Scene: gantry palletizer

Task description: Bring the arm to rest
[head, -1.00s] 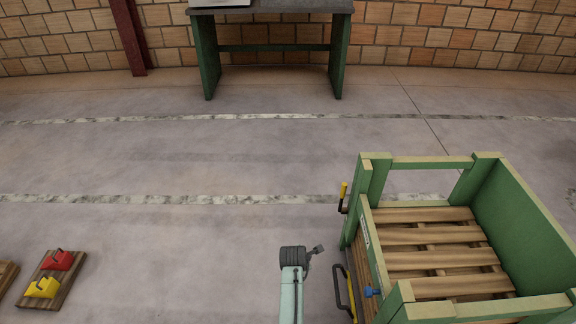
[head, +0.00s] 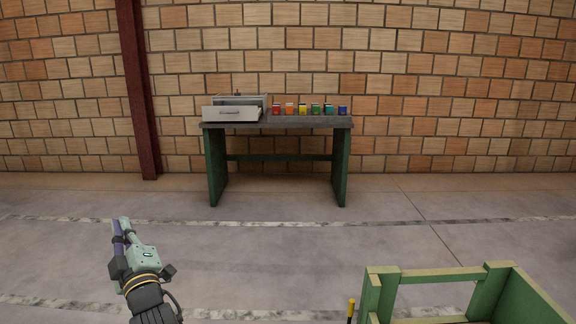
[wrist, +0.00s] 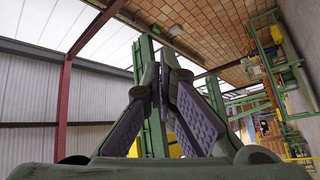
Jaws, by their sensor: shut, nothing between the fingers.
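My gripper (head: 122,224) shows at the lower left of the head view, raised above the floor and pointing away from me. Its fingers are together with nothing between them. In the wrist view the two fingers (wrist: 163,72) meet at their tips, and the background behind them is the hall's wall and steel frame. No object touches the gripper.
A green-legged workbench (head: 278,124) stands at the brick wall, bearing a grey drawer box (head: 232,114) and a row of several coloured cups (head: 303,110). A green crate frame (head: 428,273) is at the lower right. A dark red post (head: 138,90) stands left. The floor between is clear.

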